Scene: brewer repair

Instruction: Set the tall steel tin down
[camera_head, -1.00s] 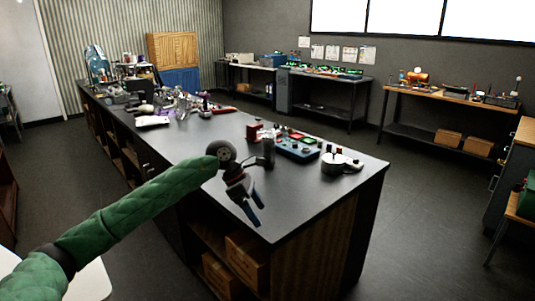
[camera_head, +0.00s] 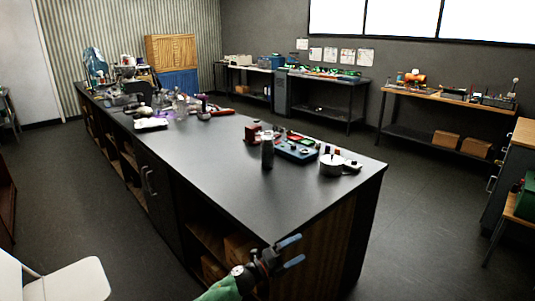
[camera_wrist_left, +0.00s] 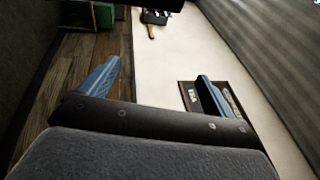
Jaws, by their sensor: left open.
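The tall steel tin (camera_head: 267,153), a dark narrow cylinder, stands upright on the black bench top (camera_head: 225,170), to the left of a blue tray. My left gripper (camera_head: 290,251) is open and empty, low at the front of the bench, below and apart from the tin. Its two blue fingers also show spread apart in the left wrist view (camera_wrist_left: 155,90), with nothing between them. The tin cannot be made out in the wrist view. My right gripper is not in view.
A blue tray (camera_head: 297,151) with small parts and a short wide steel pot (camera_head: 332,165) stand right of the tin. A red block (camera_head: 252,133) is behind it. The bench top in front and to the left is clear. A white chair (camera_head: 75,282) stands at lower left.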

